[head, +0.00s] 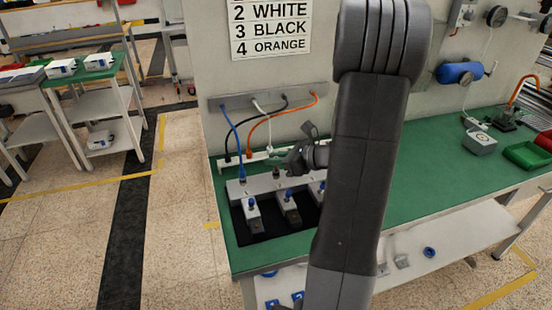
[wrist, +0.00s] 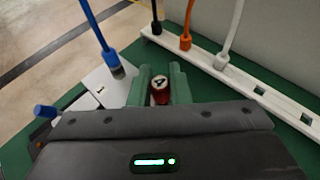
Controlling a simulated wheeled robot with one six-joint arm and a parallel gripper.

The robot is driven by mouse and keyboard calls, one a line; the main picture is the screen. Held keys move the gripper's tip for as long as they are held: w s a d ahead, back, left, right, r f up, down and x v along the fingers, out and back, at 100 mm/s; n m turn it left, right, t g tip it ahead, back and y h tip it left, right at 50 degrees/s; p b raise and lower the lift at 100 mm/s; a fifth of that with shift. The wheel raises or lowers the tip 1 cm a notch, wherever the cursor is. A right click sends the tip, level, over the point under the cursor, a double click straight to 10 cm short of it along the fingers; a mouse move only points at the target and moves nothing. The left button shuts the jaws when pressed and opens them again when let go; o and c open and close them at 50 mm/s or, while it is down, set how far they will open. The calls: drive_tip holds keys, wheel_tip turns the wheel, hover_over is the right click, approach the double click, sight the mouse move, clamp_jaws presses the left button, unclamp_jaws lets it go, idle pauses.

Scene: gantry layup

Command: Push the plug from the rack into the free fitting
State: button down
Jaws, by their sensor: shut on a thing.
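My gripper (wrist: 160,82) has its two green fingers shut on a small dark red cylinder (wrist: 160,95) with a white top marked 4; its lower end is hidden. In the head view my gripper (head: 292,160) is low over the grey block (head: 262,186), partly behind my arm. A blue-cabled plug (wrist: 116,68) stands at the left end of this block, apart from the rack. The white rack (wrist: 262,88) holds a black plug (wrist: 156,26), an orange plug (wrist: 186,41) and a white plug (wrist: 222,60). I cannot make out a free fitting.
Devices with blue knobs (head: 289,207) stand in front of the block on a black mat (head: 262,226). The cables hang from a grey wall strip (head: 235,101). A sign (head: 270,28) reads 2 white, 3 black, 4 orange.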

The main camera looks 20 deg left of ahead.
drive_tip(key=shift+f+b, duration=0.65)
drive_tip(key=shift+f, duration=0.25)
drive_tip(key=c, duration=1.3)
unclamp_jaws()
drive_tip(key=shift+d, duration=0.1)
drive_tip(key=v, duration=1.3)
drive_tip(key=shift+s+d+r, duration=0.1)
drive_tip(key=shift+d+r, duration=0.05)
drive_tip(key=shift+d, duration=0.15)
drive_tip(key=shift+a, duration=0.1)
